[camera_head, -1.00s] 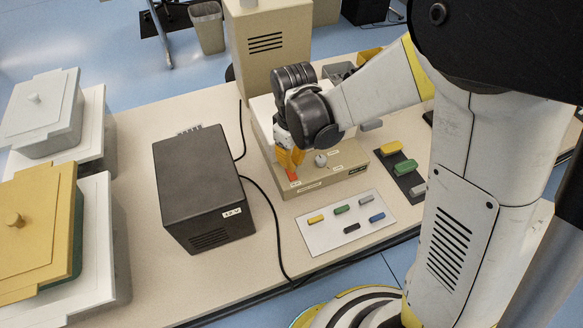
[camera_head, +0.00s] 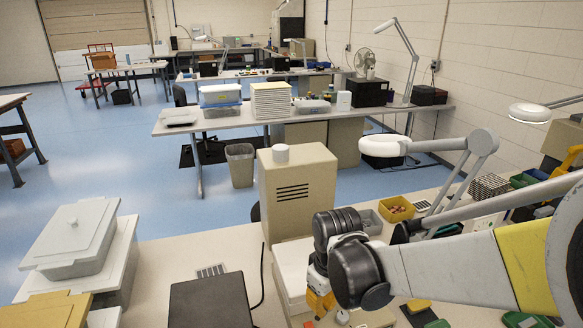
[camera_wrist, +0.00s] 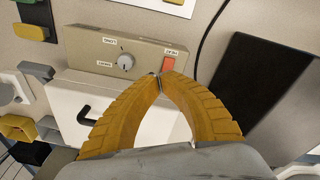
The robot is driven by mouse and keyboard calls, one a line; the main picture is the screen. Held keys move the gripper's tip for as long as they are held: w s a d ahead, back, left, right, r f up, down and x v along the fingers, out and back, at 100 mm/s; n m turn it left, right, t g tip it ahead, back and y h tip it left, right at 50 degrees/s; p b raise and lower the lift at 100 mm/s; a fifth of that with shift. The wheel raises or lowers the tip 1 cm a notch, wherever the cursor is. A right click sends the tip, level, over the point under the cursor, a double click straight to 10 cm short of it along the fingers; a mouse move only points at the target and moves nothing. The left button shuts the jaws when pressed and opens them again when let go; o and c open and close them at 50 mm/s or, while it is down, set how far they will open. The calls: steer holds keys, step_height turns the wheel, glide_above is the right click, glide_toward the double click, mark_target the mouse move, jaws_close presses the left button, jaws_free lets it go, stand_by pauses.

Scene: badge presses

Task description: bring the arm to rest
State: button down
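My gripper (camera_head: 320,300) has orange fingers and sits low over the front of the beige press (camera_head: 297,205). In the wrist view my gripper (camera_wrist: 160,77) is shut, its fingertips meeting with nothing visible between them. The tips are close to the red HEAT switch (camera_wrist: 168,64) on the control panel (camera_wrist: 95,47); I cannot tell whether they touch it. A grey dial (camera_wrist: 125,62) is beside the switch. My arm stretches in from the right in the head view and hides part of the bench.
A dark box (camera_head: 210,302) stands left of the press. Lidded containers (camera_head: 78,245) are at the left. A lamp (camera_head: 385,146) reaches over the bench at the right, with a yellow bin (camera_head: 396,209) below. Another workbench (camera_head: 225,120) stands behind, across blue floor.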

steer(key=s+d+r+m+t+b, duration=0.1)
steer(key=s+d+r+m+t, duration=0.5)
steer(key=s+d+r, duration=0.4)
steer(key=shift+s+d+r+m, duration=0.25)
steer(key=shift+d+r+m, duration=0.35)
steer(key=shift+m, duration=0.3)
steer(key=shift+f, duration=0.1)
